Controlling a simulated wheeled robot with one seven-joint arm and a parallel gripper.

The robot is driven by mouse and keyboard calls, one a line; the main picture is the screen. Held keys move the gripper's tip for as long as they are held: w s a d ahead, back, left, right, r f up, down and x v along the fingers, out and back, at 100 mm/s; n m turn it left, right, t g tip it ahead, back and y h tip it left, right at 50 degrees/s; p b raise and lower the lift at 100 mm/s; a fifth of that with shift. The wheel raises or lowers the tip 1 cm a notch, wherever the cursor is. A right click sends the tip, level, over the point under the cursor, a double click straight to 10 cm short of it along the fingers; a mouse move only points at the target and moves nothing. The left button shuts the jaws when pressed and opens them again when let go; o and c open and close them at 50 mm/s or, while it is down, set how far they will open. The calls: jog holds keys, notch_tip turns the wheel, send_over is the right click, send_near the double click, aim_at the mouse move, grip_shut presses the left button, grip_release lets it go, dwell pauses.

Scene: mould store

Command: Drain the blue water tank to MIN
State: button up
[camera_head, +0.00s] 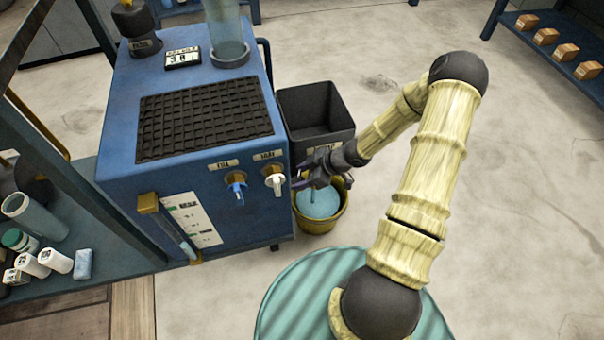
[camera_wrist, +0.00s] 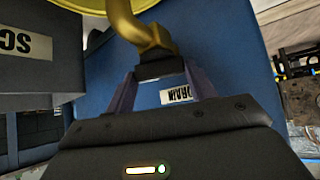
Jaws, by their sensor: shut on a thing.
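The blue water tank (camera_head: 120,190) stands at left centre, with a sight tube (camera_head: 172,228) and a white scale plate on its front. A white-handled drain tap (camera_head: 275,184) sits under the right label, beside a blue-handled tap (camera_head: 237,192). My gripper (camera_head: 302,178) is at the drain tap. In the wrist view, my gripper (camera_wrist: 158,88) is shut on the dark end of the brass tap (camera_wrist: 150,38), close to the upside-down DRAIN label (camera_wrist: 178,94). A yellow bucket (camera_head: 322,226) holding light-blue water stands below.
A black bin (camera_head: 318,120) stands behind the bucket. A shelf (camera_head: 105,258) with cups and bottles is at left, and a rack with small wooden blocks (camera_head: 566,52) at far right. A round striped green surface (camera_head: 290,305) lies in front. The right floor is clear.

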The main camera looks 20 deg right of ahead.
jog(key=shift+w+r+n+p, duration=0.3)
jog(key=shift+w+r+p, duration=0.1)
jog(key=shift+p, duration=2)
jog(key=n+g+p, duration=0.1)
jog(key=p, duration=0.3)
jog(key=shift+y, duration=0.3)
jog(key=shift+n+g+p, duration=0.3)
jog(key=shift+p, duration=0.1)
jog(key=shift+f+n+g+p, duration=0.2)
jog(key=shift+n+g+p, duration=0.1)
jog(key=shift+n+p, duration=0.25)
jog(key=shift+f+n+g+p, duration=0.15)
jog(key=shift+n+g+p, duration=0.25)
jog(key=shift+n+g, duration=0.6)
jog(key=o, duration=1)
